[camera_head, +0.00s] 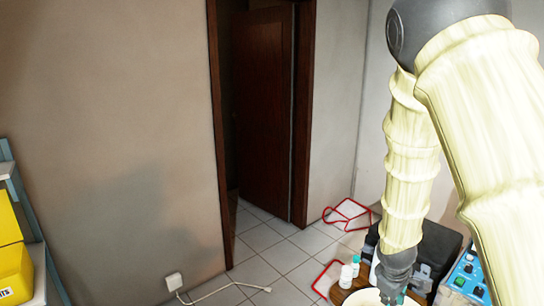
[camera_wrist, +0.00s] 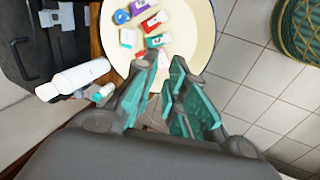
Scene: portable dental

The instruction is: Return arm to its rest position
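My arm, in a cream ribbed sleeve, comes down the right side of the head view. My gripper (camera_head: 391,298) is at its lower end, low in that view and over a round pale basin. In the wrist view my gripper (camera_wrist: 164,68) shows two grey fingers with teal pads. A narrow gap shows between the fingers, and I see nothing held in it. The basin (camera_wrist: 207,30) lies beyond the fingertips in the wrist view. It holds several small boxes (camera_wrist: 148,22) and a blue round item (camera_wrist: 121,17).
White bottles (camera_head: 346,277) stand left of the gripper on a wooden surface. A black case (camera_head: 440,246) and a blue control box (camera_head: 466,282) are close by on the right. A green basket (camera_wrist: 299,28) stands on the tiles. An open door (camera_head: 262,105) and tiled floor lie beyond.

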